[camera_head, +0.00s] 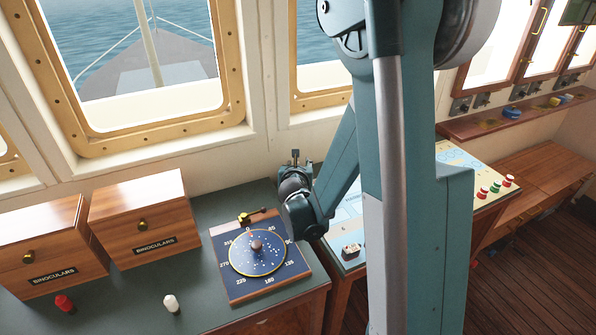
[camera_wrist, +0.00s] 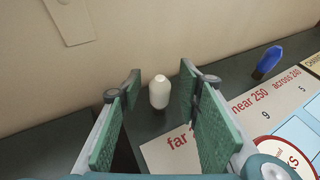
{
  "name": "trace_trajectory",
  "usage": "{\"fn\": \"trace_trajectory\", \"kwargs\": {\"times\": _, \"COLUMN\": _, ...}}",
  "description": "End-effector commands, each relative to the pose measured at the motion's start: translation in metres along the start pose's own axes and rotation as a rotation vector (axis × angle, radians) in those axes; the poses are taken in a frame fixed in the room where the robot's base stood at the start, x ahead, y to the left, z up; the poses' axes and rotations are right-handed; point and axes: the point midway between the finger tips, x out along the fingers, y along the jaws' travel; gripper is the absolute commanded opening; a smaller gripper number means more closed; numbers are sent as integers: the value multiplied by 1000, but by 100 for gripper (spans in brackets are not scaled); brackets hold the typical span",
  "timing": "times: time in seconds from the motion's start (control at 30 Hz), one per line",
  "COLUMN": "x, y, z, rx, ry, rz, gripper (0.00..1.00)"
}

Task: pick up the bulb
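A white, rounded, bulb-like thing (camera_wrist: 159,93) stands upright on a dark green surface in the wrist view. It shows in the gap between my finger pads, toward their far ends, with space on both sides. My gripper (camera_wrist: 161,80) is open and empty, its two green pads wide apart. In the head view my gripper (camera_head: 296,157) is over the back of the desk near the wall, and the white thing by it cannot be made out there. Another small white thing (camera_head: 171,303) stands on the left desk in the head view, far from my gripper.
A blue thing (camera_wrist: 267,62) stands right of my fingers, near a printed chart board (camera_wrist: 262,98). On the desk are a compass board (camera_head: 240,294), two wooden binocular boxes (camera_head: 150,222) (camera_head: 50,245) and a red thing (camera_head: 64,303). The wall (camera_wrist: 190,35) is close behind.

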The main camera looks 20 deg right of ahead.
Motion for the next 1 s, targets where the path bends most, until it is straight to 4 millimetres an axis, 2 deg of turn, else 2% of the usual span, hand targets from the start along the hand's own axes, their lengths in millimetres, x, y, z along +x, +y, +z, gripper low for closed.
{"fn": "trace_trajectory", "kwargs": {"times": 0.3, "x": 0, "y": 0, "z": 0, "rx": 0, "ry": 0, "rz": 0, "gripper": 34}}
{"fn": "trace_trajectory", "kwargs": {"times": 0.5, "x": 0, "y": 0, "z": 0, "rx": 0, "ry": 0, "rz": 0, "gripper": 9}}
{"fn": "trace_trajectory", "kwargs": {"times": 1.0, "x": -2, "y": 0, "z": 4, "rx": 0, "ry": 0, "rz": 0, "gripper": 9}}
